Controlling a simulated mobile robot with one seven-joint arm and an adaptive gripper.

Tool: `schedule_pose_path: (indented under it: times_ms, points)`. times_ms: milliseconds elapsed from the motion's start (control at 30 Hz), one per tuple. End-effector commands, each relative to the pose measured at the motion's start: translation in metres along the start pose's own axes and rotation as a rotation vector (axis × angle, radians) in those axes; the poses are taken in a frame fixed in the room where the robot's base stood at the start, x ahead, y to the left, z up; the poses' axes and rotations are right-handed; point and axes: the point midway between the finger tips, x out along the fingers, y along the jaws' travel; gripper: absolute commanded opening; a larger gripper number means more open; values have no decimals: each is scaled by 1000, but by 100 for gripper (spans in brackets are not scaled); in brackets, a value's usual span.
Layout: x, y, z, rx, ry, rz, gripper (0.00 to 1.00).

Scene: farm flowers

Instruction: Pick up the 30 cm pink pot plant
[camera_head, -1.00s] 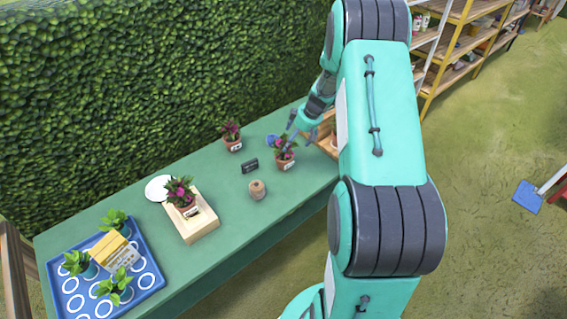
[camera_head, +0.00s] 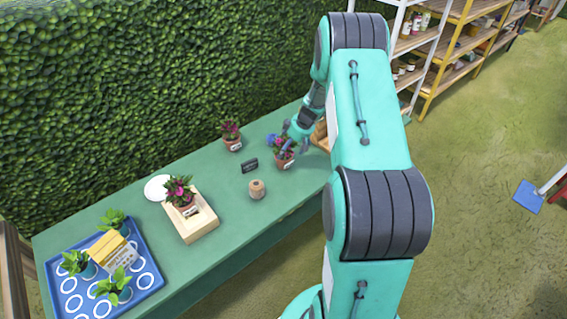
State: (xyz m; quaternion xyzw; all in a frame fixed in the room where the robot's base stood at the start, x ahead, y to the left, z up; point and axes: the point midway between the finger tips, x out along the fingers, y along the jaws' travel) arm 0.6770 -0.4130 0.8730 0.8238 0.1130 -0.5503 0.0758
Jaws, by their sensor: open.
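Three pink-flowered plants in terracotta pots with small white labels stand on the green table. One pink pot plant (camera_head: 231,135) is at the back, one pink pot plant (camera_head: 181,192) stands on a wooden tray, and one pink pot plant (camera_head: 284,153) is toward the right. The label figures are too small to read, so I cannot tell which is the 30 cm one. My gripper (camera_head: 286,147) is open around or just over the right plant, its fingers partly mixed with the foliage. Whether they touch the plant cannot be told.
A wooden tray (camera_head: 203,221), a white disc (camera_head: 157,187), a twine spool (camera_head: 257,190) and a small black sign (camera_head: 250,165) are on the table. A blue tray (camera_head: 150,289) holds green seedlings and a yellow card stack (camera_head: 107,245). A hedge (camera_head: 120,90) backs the table.

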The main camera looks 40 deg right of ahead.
Motion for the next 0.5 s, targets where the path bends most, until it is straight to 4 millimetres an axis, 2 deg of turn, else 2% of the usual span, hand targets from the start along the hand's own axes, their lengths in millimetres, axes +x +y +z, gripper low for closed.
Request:
schedule_pose_path:
  times_ms: [133, 500]
  points:
    - [11, -1, 0, 1, 0, -1, 89]
    - [12, 0, 0, 1, 0, -1, 89]
